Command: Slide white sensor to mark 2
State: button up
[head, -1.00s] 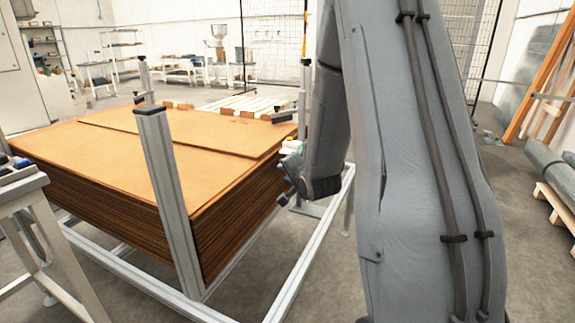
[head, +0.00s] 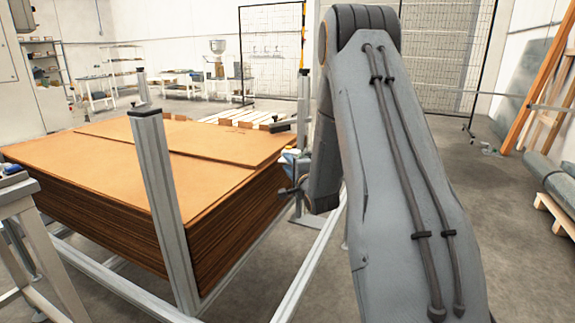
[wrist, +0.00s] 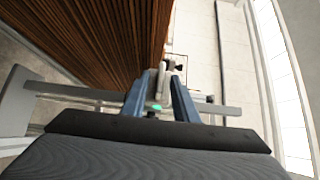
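My gripper (wrist: 158,82) shows in the wrist view as two blue-grey fingers set apart. A small pale piece with a dark part, probably the white sensor (wrist: 164,72), shows between and just beyond the fingertips. I see no clear finger contact on it. A small green spot (wrist: 154,107) shows lower between the fingers. In the head view my gripper (head: 290,190) is small, beside the right side of the cardboard stack, near a frame post; the sensor cannot be made out there. No numbered mark is legible in either view.
A tall stack of brown cardboard sheets (head: 190,152) stands within a metal frame with upright posts (head: 165,205). A metal rail (wrist: 70,92) crosses the wrist view behind the fingers. A bench (head: 25,205) is at left.

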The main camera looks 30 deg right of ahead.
jog(key=shift+w, duration=0.25)
grip_shut()
dwell(1.4)
